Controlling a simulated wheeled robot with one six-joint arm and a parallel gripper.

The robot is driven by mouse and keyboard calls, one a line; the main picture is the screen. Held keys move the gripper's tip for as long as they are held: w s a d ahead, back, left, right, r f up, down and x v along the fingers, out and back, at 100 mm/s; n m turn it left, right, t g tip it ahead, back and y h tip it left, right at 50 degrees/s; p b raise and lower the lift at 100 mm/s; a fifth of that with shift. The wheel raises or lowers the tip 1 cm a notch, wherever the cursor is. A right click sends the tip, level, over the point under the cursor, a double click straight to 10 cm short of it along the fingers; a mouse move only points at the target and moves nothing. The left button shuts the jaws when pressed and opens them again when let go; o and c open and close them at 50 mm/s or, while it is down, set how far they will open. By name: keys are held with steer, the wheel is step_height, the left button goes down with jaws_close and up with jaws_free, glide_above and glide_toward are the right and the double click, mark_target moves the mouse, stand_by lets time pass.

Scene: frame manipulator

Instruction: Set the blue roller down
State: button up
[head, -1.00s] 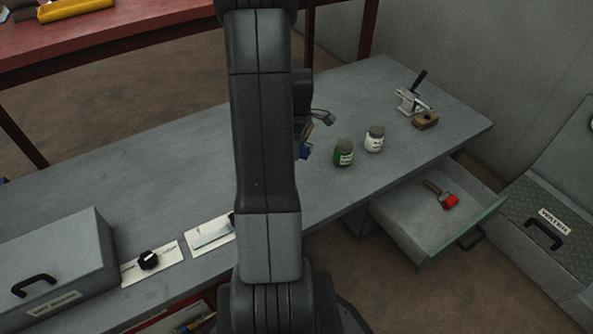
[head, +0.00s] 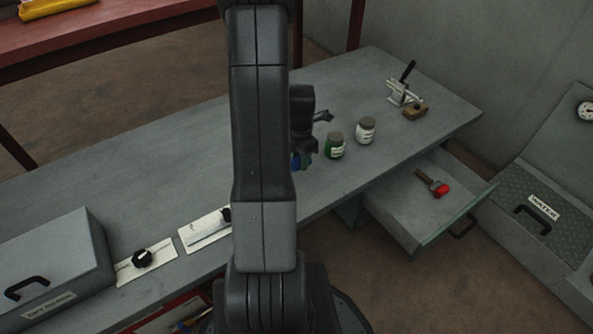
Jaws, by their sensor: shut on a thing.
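The blue roller (head: 296,163) shows only as a small blue patch at the right edge of my arm, low over the grey bench (head: 130,200). My gripper (head: 305,157) is shut on it. My arm hides most of the roller and part of the gripper. I cannot tell whether the roller touches the bench top.
A green jar (head: 335,146) and a white jar (head: 365,131) stand just right of my gripper. A clamp-like tool (head: 403,92) and a wooden block (head: 414,111) lie farther right. An open drawer (head: 400,213) holds a red roller (head: 440,189). A grey box (head: 55,263) stands left.

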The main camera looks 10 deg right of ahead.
mark_target(300, 179)
steer(key=shift+f+b, duration=0.65)
steer(key=shift+f, duration=2.2)
steer(key=shift+f, duration=0.2)
steer(key=o, duration=1)
steer(key=shift+o, duration=0.2)
step_height(300, 179, up, 12)
steer(key=p, duration=0.3)
steer(key=shift+r, duration=0.25)
